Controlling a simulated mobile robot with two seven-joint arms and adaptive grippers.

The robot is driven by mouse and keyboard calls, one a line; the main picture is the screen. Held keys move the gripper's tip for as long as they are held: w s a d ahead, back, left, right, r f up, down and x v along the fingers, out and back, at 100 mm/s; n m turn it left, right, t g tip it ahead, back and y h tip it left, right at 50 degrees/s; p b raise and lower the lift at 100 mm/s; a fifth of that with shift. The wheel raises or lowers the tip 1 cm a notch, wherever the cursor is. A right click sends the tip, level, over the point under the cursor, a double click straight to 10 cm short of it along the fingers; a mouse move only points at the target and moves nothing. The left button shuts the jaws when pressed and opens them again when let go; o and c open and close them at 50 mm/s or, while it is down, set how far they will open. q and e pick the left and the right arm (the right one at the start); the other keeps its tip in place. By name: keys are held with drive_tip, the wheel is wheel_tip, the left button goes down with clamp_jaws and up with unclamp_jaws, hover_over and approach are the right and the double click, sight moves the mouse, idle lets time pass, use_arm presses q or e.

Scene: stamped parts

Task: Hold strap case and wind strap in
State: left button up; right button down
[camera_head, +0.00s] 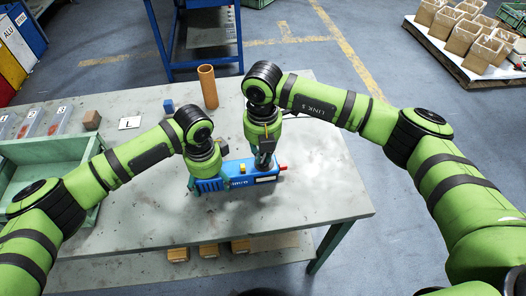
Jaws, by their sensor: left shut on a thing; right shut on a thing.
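The strap case (237,179) is a blue box lying on the grey table, with white lettering on its front, a yellow piece on top and a red tip at its right end. My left gripper (208,182) is shut on the left end of the case. My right gripper (264,163) points down and is shut at the top right of the case; its fingertips are partly hidden, and I cannot make out the part between them. I cannot make out the strap itself.
An orange-brown tube (208,87) stands at the table's back edge, near a small blue block (168,106). A brown block (92,119), a white card (130,123) and a green tray (45,151) are at left. The table's right side is clear.

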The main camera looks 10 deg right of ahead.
use_arm(q)
drive_tip(key=shift+w+a+f, duration=0.1)
drive_tip(key=shift+w+a, duration=0.05)
drive_tip(key=shift+a, duration=0.05)
use_arm(e)
drive_tip(key=shift+s+a, duration=0.1)
drive_tip(key=c, duration=1.2)
unclamp_jaws()
drive_tip(key=shift+r, duration=0.1)
use_arm(q)
drive_tip(key=shift+s+d, duration=0.2)
use_arm(e)
wheel_tip(320, 180, up, 12)
use_arm(q)
drive_tip(key=o, duration=1.5)
drive_tip(key=shift+c, duration=0.2)
drive_tip(key=shift+w, duration=0.1)
